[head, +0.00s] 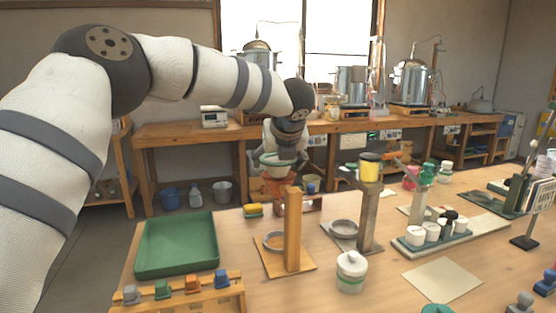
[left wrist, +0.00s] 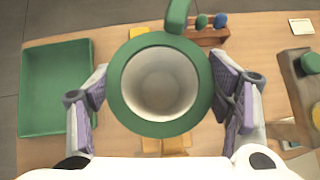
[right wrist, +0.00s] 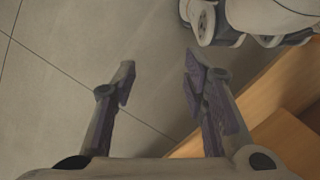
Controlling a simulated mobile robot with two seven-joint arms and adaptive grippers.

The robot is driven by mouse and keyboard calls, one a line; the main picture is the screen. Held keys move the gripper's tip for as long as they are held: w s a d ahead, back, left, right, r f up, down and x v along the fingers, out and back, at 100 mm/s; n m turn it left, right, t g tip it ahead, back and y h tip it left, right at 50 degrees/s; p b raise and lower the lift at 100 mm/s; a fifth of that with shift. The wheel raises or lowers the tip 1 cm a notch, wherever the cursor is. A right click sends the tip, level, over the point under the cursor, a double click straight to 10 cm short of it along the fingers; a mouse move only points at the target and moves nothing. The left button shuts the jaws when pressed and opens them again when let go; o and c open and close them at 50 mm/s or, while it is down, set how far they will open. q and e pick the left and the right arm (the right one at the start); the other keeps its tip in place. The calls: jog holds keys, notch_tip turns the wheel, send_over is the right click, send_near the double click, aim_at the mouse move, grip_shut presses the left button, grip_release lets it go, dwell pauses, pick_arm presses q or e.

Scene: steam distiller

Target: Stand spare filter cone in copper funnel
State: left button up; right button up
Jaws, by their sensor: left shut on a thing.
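The filter cone, white inside with a wide green rim and green handle, shows in the left wrist view (left wrist: 160,82) between the fingers of my left gripper (left wrist: 160,95). In the head view the cone (head: 276,160) is held upright near the top of a wooden post stand (head: 292,230). A copper-coloured piece (head: 276,173), which looks like the copper funnel, shows just under it, partly hidden. I cannot tell whether the cone touches it. My right gripper (right wrist: 159,72) is open and empty above the floor, outside the head view.
A green tray (head: 177,245) lies at the table's left, behind a rack of coloured pieces (head: 190,287). A white jar (head: 351,272) stands in front. A tray of white and black pots (head: 430,236) lies to the right.

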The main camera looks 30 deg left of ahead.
pick_arm(q)
jog(key=shift+f, duration=0.25)
jog(key=shift+f, duration=0.3)
jog(key=o, duration=0.9)
jog(key=shift+r, duration=0.1)
jog(key=v, duration=1.2)
jog(key=shift+r, duration=0.5)
